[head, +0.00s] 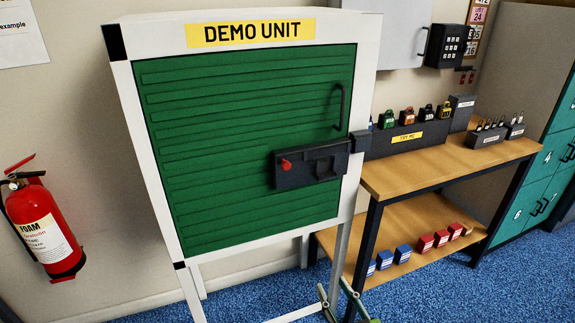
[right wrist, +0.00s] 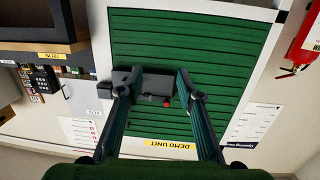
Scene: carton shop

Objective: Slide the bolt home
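The bolt lock is a dark housing (head: 310,164) on the green slatted door of the demo unit. Its red knob (head: 286,164) sits at the housing's left end, away from the dark keeper (head: 361,141) on the white frame. I cannot make out the bolt bar itself. My right gripper (head: 334,287) is low at the bottom edge of the head view, below and apart from the lock. In the right wrist view, which is upside down, its fingers (right wrist: 158,75) are spread and empty, with the lock and red knob (right wrist: 167,102) beyond them. My left gripper is out of view.
A black handle (head: 341,106) stands out from the door above the lock. A wooden bench (head: 440,168) with padlocks and a lower shelf stands close at the right. A fire extinguisher (head: 44,230) hangs at the left. The space before the door looks clear.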

